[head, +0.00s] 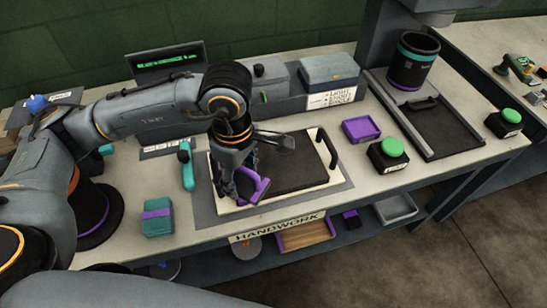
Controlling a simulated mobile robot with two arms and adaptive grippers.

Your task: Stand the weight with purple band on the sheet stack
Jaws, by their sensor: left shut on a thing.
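My left gripper (240,190) points down over the near left part of the pad on the handwork station. It is shut on a purple piece (258,189), which shows at the right of its fingers; the fingers hide part of it, and I cannot tell whether it touches the pad. A teal block with a purple band (157,216) stands on the bench to the left, apart from the gripper. A dark flat pad or stack (295,165) lies on a pale board with a black handle at its right. My right gripper is out of view.
A purple tray (361,130) and a green push button (392,148) stand right of the board. A teal-handled tool (187,168) lies to its left. Grey boxes (328,72) line the back. A dark cylinder (412,62) stands at the back right.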

